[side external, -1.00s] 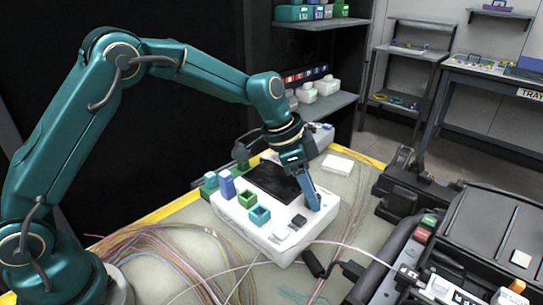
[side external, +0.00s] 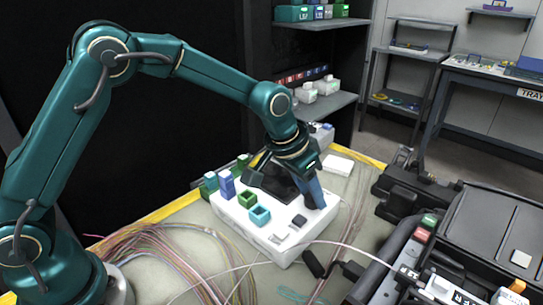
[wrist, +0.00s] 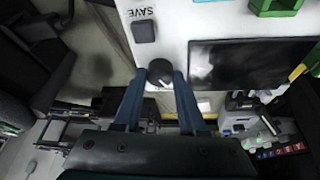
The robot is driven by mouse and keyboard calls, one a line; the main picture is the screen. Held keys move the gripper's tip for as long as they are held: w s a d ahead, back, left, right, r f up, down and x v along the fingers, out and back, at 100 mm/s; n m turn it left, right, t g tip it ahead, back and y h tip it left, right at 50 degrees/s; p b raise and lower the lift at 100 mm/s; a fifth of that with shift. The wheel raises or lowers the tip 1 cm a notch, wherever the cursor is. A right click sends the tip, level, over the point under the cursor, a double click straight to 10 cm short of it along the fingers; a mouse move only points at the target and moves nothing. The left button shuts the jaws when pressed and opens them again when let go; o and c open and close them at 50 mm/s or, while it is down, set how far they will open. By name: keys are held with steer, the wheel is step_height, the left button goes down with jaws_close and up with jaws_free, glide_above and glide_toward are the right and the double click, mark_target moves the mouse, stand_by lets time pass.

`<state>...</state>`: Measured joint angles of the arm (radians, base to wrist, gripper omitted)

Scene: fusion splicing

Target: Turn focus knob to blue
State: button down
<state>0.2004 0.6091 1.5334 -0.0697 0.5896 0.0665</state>
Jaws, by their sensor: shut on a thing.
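The focus knob (wrist: 159,72) is a dark round knob with a small white mark, at the edge of the white splicer unit in the wrist view. My gripper (wrist: 158,78) has one blue finger on each side of the knob and is shut on it. In the side external view my gripper (side external: 315,202) points down at the right end of the white unit (side external: 247,225), and its fingers hide the knob. No blue mark beside the knob can be made out.
The unit carries a dark screen (wrist: 250,64), a SAVE button (wrist: 143,31), and green, blue and teal blocks such as the teal one (side external: 260,216). Loose fibres (side external: 170,250) lie in front. A black machine (side external: 470,240) stands at the right.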

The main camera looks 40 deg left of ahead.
mark_target(304, 213)
steer(key=n+y, duration=0.1)
steer(key=n, duration=0.4)
steer(key=shift+d+y, duration=0.15)
steer(key=shift+y, duration=0.25)
steer(key=shift+n, duration=0.3)
steer(key=c, duration=0.8)
jaws_free()
steer(key=shift+o, duration=0.2)
steer(key=shift+r, duration=0.1)
steer(key=shift+v, duration=2.55)
